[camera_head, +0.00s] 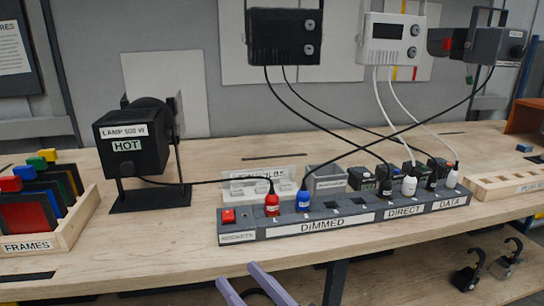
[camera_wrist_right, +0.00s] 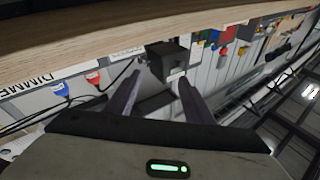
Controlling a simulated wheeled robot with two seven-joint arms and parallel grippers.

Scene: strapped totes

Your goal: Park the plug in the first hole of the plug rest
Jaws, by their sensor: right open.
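The socket strip (camera_head: 237,238) holds a red plug (camera_head: 272,204), a blue plug (camera_head: 303,201) and several black and white plugs (camera_head: 409,185). Which one the task means is not clear. My right gripper (camera_head: 238,275) is open and empty at the bottom, in front of and below the table edge. In the right wrist view, its fingers (camera_wrist_right: 159,80) are apart, with the red plug (camera_wrist_right: 93,78) and blue plug (camera_wrist_right: 62,90) to their left.
A black lamp (camera_head: 135,140) marked HOT stands at the left, also in the wrist view (camera_wrist_right: 168,58). A frames box (camera_head: 60,240) is at far left. Cables cross above the strip from wall units (camera_head: 284,36). The table front between box and strip is bare.

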